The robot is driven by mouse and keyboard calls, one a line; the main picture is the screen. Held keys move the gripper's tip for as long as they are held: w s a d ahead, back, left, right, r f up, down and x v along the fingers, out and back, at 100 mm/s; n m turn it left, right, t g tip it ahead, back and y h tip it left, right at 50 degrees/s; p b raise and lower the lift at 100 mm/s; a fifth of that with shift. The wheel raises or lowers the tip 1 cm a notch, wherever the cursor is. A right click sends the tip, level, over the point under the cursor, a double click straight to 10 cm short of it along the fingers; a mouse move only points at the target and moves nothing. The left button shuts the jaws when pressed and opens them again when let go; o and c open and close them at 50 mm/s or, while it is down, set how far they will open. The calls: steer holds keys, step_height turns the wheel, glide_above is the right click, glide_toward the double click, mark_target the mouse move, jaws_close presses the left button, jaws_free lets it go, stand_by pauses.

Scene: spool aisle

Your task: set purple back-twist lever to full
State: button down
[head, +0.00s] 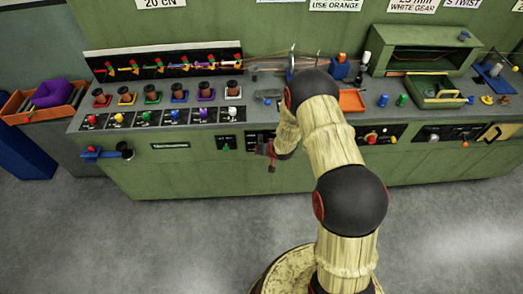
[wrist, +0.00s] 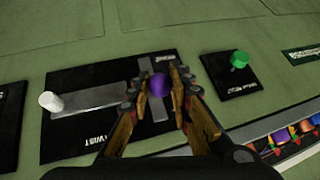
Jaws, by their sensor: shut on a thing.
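In the wrist view the purple lever knob (wrist: 160,86) sits between the two fingertips of my gripper (wrist: 164,88), which is shut on it. The knob stands over a short grey slot plate (wrist: 153,111) on a black panel. A longer grey slot plate (wrist: 98,98) with a white knob (wrist: 51,102) lies to the left on the same panel. The panel's lettering is partly readable, ending in "TWIST". In the head view my gripper (head: 270,152) is at the front face of the green bench, and the purple knob cannot be made out there.
A green knob (wrist: 239,59) on its own black panel is close to the right of my gripper in the wrist view. In the head view the green bench (head: 165,182) carries several spools and small parts on top. The grey floor (head: 180,245) in front is clear.

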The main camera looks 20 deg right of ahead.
steer(key=shift+w+r, duration=0.45)
steer(key=c, duration=2)
jaws_free()
steer(key=o, duration=0.4)
steer(key=shift+s+f, duration=0.25)
steer(key=v, duration=1.2)
